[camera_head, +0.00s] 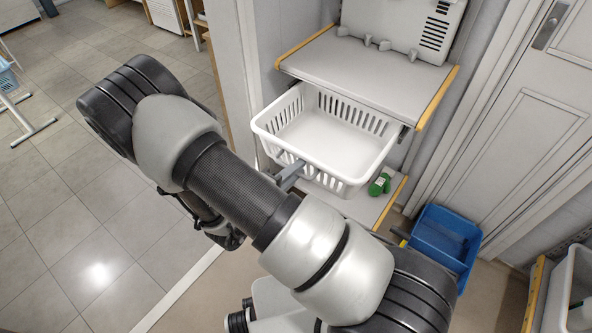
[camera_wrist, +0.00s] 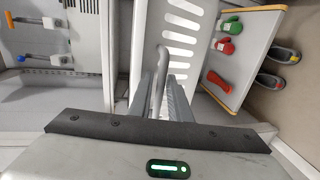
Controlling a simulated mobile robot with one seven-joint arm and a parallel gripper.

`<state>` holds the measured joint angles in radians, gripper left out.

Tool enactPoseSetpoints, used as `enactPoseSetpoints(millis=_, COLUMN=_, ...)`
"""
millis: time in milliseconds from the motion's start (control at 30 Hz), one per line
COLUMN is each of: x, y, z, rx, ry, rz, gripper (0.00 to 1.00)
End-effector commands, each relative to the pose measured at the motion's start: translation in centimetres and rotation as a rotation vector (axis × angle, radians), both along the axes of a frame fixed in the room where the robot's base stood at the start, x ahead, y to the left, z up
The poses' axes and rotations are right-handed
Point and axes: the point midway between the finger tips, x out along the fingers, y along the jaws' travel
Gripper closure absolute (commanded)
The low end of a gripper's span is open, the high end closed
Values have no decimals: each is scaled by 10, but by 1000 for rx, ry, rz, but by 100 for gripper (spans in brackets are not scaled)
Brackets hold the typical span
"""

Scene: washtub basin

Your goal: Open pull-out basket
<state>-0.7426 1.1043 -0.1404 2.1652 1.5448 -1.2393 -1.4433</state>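The white slatted basket (camera_head: 350,165) sticks well out from under the grey shelf, above a lower shelf. It looks empty, and its back part is under the upper shelf. In the wrist view its slotted white wall (camera_wrist: 184,35) runs up from my fingers. A curved grey handle (camera_wrist: 160,62) stands between the fingers. My gripper (camera_head: 291,172) is at the basket's front side; in the wrist view its two fingers (camera_wrist: 160,88) are close together on both sides of the handle, shut on it. My arm hides part of the basket's front in the head view.
Green and red items (camera_wrist: 231,38) lie on the lower shelf (camera_head: 345,205) beneath the basket. A blue bin (camera_head: 440,240) stands on the floor to the right, by the white door (camera_head: 520,130).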

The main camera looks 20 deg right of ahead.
Motion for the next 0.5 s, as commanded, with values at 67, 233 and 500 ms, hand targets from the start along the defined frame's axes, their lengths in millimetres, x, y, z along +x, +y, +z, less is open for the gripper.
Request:
enactPoseSetpoints(millis=67, x=0, y=0, z=0, rx=0, ry=0, rz=0, gripper=83)
enactPoseSetpoints(millis=233, x=-6, y=9, z=2, rx=2, ry=1, rz=2, gripper=83)
enactPoseSetpoints(millis=500, x=-41, y=54, z=16, rx=3, ry=1, rz=5, gripper=83)
